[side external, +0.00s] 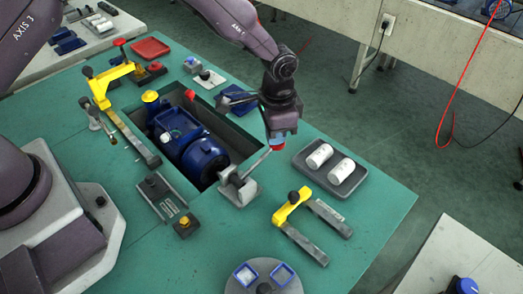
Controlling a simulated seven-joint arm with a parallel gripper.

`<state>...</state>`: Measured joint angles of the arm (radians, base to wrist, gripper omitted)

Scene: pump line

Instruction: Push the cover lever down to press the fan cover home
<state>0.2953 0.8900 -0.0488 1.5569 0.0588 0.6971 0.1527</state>
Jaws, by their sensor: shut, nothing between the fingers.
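The cover lever (257,164) is a thin metal rod rising at a slant from a grey bracket (238,188) beside the pit's right edge. A red piece shows at its upper end, just under my gripper (277,141). My gripper is shut and points down at this end; I cannot tell whether it touches. The blue motor (180,138) lies in the recess of the green table, with the dark blue round fan cover (205,160) at its near end. Any gap between cover and motor is too small to tell.
A grey tray (345,187) with two white cylinders is right of the lever. Yellow-armed clamps stand in front (291,206) and at the left (109,82). A round grey plate (264,284) with two blue-rimmed squares is at the front.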

